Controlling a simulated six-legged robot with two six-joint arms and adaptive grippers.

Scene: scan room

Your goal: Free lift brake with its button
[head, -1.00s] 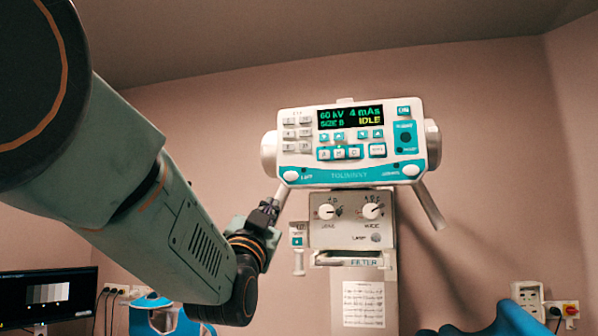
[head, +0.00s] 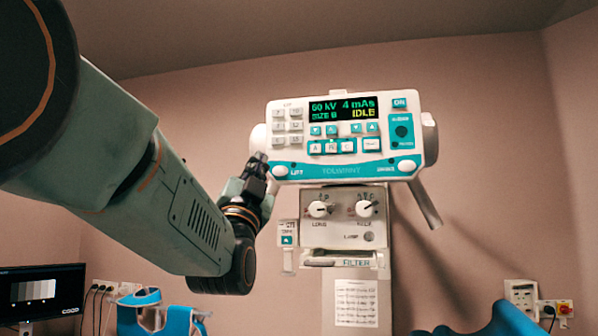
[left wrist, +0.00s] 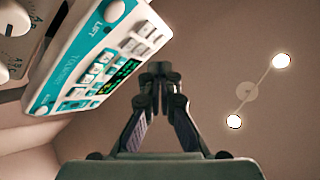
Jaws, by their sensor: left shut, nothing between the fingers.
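The control panel (head: 345,150) is white and teal, with a lit display (head: 343,107) reading 60 kV, 4 mAs and IDLE. The lift button (head: 280,171) is a round white knob at the panel's lower left, beside the word LIFT. It also shows at the top of the left wrist view (left wrist: 115,11). My left gripper (head: 258,160) is shut and empty, its tips pointing up just left of the lift button. My right gripper is out of view.
Below the panel is a collimator box (head: 343,218) with two dials on a column. A grey handle (head: 424,203) slants down at the panel's right. A monitor (head: 40,295) stands at lower left. Blue objects (head: 490,322) show at the lower edge.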

